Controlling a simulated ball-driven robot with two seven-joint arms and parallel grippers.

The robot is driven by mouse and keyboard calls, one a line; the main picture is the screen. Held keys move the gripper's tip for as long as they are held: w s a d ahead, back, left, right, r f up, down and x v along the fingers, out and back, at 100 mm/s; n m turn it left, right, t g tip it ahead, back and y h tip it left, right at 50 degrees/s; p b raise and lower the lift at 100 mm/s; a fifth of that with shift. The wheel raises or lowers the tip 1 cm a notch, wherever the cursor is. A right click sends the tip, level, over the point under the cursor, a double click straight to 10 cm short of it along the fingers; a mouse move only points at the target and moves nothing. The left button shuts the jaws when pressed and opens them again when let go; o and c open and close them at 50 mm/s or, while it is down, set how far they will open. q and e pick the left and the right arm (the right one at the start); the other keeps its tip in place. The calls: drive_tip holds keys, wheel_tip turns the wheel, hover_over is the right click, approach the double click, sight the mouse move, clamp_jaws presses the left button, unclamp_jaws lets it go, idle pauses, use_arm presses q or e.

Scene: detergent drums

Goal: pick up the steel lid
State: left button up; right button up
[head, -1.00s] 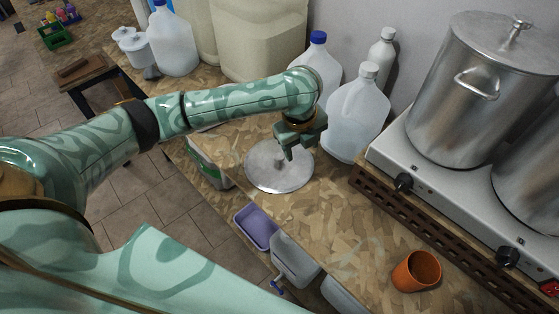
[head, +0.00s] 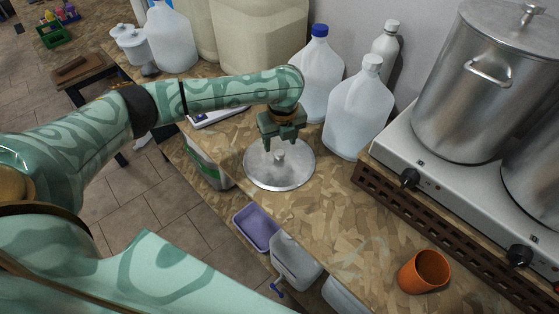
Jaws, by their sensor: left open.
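The steel lid (head: 283,178) lies flat on the wood-chip worktop in the head view, a round grey disc with a small knob (head: 280,157) at its middle. My left gripper (head: 280,147) is open, pointing down over the lid, with its fingertips close to the knob. I cannot tell whether the fingers are around the knob or still above it. My right gripper is not in view.
White plastic jugs (head: 357,112) stand behind the lid. A hot plate (head: 401,155) with large steel pots (head: 473,95) is at the right. An orange cup (head: 424,271) stands at the front right. A purple bin (head: 256,228) sits below the worktop edge.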

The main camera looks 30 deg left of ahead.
sight(279, 152)
use_arm(q)
drive_tip(key=f, duration=0.2)
drive_tip(key=f+b, duration=0.1)
drive_tip(key=f, duration=0.1)
drive_tip(key=shift+w+a+f, duration=0.15)
drive_tip(key=shift+a+f, duration=0.05)
drive_tip(key=shift+f, duration=0.05)
drive_tip(key=shift+r, duration=0.1)
clamp_jaws()
